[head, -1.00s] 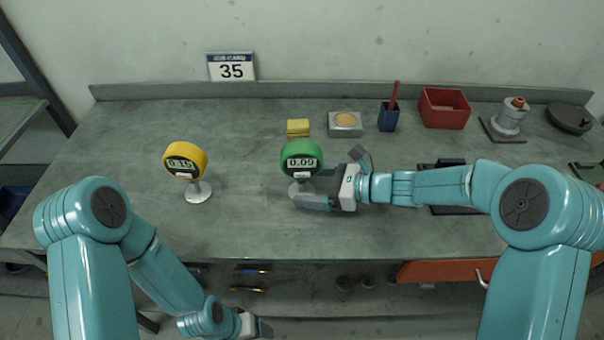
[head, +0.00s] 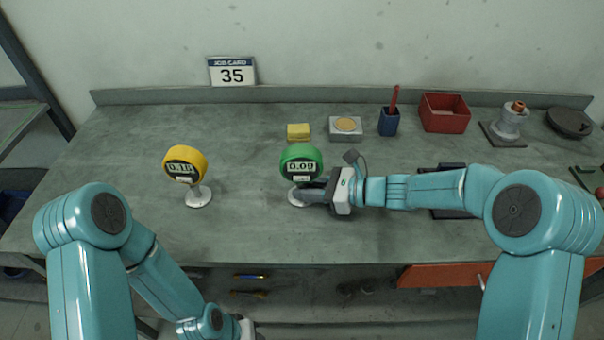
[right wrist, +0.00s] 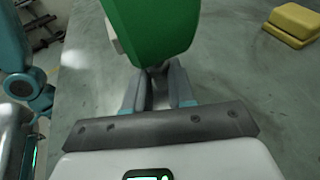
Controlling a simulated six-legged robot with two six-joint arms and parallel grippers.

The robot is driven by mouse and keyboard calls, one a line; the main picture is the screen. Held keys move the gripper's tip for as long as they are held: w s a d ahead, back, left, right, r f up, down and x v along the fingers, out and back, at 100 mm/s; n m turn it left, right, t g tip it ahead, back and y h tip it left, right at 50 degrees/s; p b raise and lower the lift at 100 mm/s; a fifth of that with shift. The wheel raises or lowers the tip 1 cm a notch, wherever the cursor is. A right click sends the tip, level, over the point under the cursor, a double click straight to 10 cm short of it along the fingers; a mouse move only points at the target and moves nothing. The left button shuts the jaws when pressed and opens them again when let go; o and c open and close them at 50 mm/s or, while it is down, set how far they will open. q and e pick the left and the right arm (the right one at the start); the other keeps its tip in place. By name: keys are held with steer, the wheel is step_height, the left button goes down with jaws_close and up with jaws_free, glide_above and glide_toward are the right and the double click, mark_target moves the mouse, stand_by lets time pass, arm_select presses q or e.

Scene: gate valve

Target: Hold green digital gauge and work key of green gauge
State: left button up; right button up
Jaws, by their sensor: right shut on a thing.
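The green digital gauge (head: 301,162) stands upright on its round base on the bench, its display reading 0.09. My right gripper (head: 312,193) is shut on the green gauge low down, at its stem below the round head. In the right wrist view the green head (right wrist: 150,30) rises above the closed fingers (right wrist: 160,85). The small key on the gauge's face is too small to make out clearly. My left gripper (head: 246,328) hangs low in front of the bench, partly cut off by the bottom edge, and its fingers do not show clearly.
A yellow gauge (head: 185,164) stands to the left on the bench (head: 110,215). Behind are a yellow block (head: 298,131), a grey block with a round disc (head: 346,128), a blue cup (head: 389,122) and a red bin (head: 444,112). The bench between the gauges is clear.

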arm_select(q)
jaws_close()
stand_by(1.4)
